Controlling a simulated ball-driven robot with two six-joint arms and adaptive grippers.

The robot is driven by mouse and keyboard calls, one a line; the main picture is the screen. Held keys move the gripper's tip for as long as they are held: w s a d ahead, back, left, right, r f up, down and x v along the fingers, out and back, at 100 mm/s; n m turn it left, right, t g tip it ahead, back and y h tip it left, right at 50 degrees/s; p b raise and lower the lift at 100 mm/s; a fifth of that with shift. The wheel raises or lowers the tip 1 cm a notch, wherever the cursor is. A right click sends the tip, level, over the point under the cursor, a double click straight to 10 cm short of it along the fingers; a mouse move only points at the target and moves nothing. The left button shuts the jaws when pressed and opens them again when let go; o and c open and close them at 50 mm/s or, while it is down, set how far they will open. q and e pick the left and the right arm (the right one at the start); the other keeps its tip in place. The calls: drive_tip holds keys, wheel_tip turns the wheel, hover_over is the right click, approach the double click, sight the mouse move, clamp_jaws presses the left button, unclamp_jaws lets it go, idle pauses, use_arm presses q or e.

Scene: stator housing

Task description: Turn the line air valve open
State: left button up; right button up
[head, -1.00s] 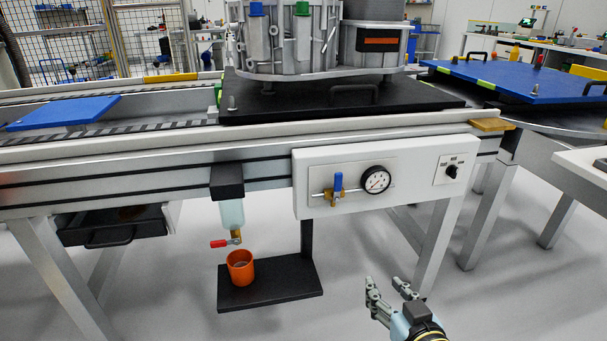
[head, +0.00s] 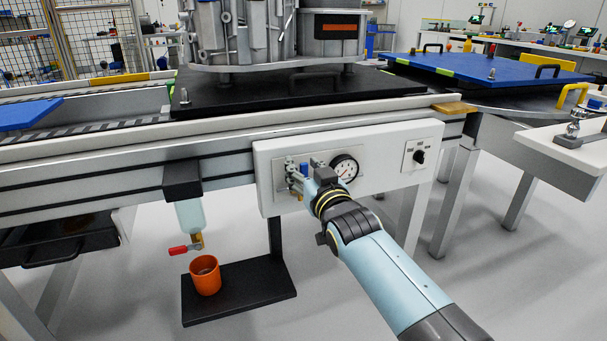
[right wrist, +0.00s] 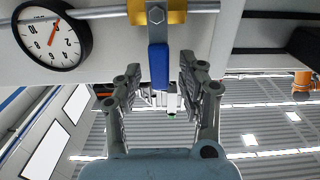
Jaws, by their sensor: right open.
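The line air valve has a blue lever handle (right wrist: 158,66) and a brass body (right wrist: 157,11) on a thin pipe; both show in the right wrist view. My right gripper (right wrist: 158,88) is open, with one finger on each side of the blue lever. In the head view my right gripper (head: 302,171) is in front of the white panel (head: 390,174) and hides most of the valve; a bit of blue (head: 304,168) shows between the fingers. A round gauge (head: 344,168) is right beside the gripper. Its dial (right wrist: 52,40) also shows in the right wrist view. My left gripper is out of view.
A dark rotary switch (head: 419,157) is on the panel's right. Left of the panel hangs a clear bowl (head: 190,216) with a red-handled drain (head: 179,250). An orange cup (head: 205,276) stands below on a black shelf (head: 250,285).

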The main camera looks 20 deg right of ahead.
drive_tip(key=shift+w, duration=0.25)
drive_tip(key=c, duration=0.7)
clamp_jaws()
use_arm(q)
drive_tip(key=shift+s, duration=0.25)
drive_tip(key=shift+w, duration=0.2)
